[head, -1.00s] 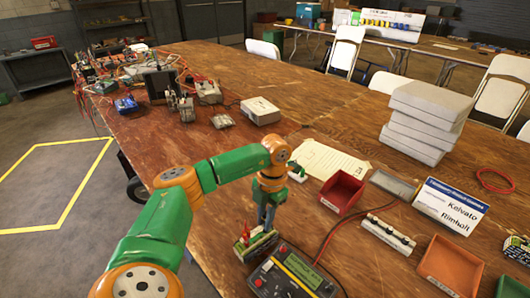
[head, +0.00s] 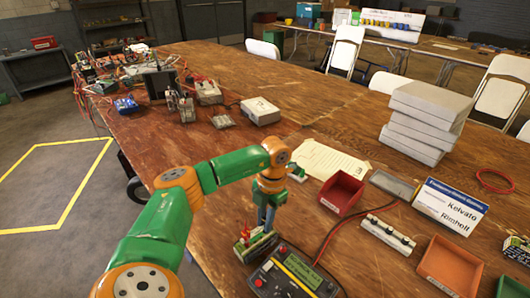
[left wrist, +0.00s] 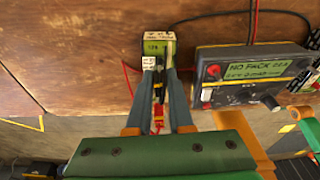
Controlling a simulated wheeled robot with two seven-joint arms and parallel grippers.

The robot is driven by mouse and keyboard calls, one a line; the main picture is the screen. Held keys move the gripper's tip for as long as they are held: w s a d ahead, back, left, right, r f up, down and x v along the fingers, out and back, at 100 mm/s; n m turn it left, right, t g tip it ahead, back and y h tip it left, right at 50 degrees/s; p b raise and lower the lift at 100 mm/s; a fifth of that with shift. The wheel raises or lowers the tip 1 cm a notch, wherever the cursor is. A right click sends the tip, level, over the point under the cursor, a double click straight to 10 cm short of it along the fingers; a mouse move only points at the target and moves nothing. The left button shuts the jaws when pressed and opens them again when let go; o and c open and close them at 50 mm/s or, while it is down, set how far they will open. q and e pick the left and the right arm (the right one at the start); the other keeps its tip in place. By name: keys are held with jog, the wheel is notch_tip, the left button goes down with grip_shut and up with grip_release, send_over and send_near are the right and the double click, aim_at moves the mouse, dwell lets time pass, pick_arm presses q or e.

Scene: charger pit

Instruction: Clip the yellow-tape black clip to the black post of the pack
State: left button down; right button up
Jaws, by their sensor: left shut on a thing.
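My left gripper (head: 265,218) points down over the pack (head: 256,245), a small green and cream block near the table's front edge. In the left wrist view, the gripper (left wrist: 159,75) is shut on the black clip (left wrist: 159,88), which has yellow and red parts behind it between the fingers. The fingertips are at the near edge of the pack (left wrist: 156,46). A red piece (head: 243,235) stands at the pack's left side in the head view. The black post is hard to make out, and I cannot tell whether the clip touches it. My right gripper is not in view.
The charger (head: 297,272) stands right beside the pack; its display reads NO PACK in the left wrist view (left wrist: 250,72). Red and black leads run from it. A red bin (head: 342,193), a white strip with black knobs (head: 388,235) and an orange bin (head: 450,265) lie to the right.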

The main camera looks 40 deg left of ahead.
pick_arm(q)
jog(key=c, duration=0.7)
grip_release()
jog(key=shift+c, duration=0.2)
jog(key=shift+o, duration=1.1)
notch_tip(320, 180, up, 8)
jog(key=p, duration=0.7)
jog(key=shift+f, duration=0.2)
